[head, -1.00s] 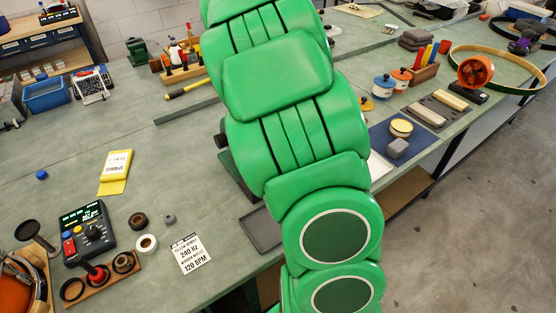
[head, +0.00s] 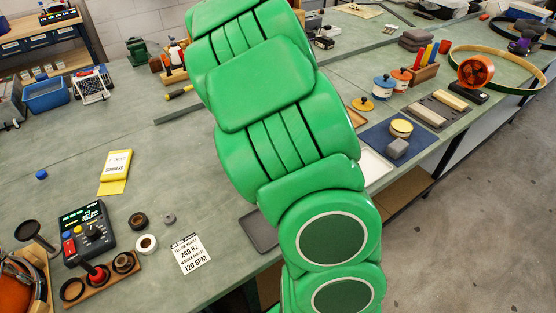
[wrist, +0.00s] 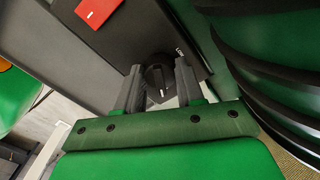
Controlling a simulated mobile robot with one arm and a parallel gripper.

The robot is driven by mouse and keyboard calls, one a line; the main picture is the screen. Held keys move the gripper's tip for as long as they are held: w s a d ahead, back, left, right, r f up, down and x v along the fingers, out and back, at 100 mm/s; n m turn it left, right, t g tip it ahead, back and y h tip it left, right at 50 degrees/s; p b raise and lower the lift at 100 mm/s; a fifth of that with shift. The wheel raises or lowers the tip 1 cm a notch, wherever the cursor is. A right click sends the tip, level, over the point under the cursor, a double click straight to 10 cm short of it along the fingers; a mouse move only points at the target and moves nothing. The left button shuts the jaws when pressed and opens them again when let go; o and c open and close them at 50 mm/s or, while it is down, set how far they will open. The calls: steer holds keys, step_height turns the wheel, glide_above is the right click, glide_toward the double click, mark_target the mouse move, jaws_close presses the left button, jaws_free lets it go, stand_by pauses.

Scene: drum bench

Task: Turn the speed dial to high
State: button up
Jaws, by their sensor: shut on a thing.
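In the wrist view, a round black dial (wrist: 158,78) with a white pointer line sits on a grey panel. The word LOW (wrist: 180,51) is printed beside it, to the upper right. The pointer line lies toward the lower side of the dial in this view. My gripper (wrist: 157,84) is shut on the dial, one dark finger on each side. No label for high shows. In the head view my green arm covers the middle, and the gripper and this dial are hidden behind it.
An orange fan (head: 477,70) stands at right. The bench's left middle is mostly clear.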

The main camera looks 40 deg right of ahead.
steer(key=o, duration=1)
steer(key=shift+o, duration=0.2)
step_height(320, 180, up, 8)
steer(key=shift+f, duration=0.15)
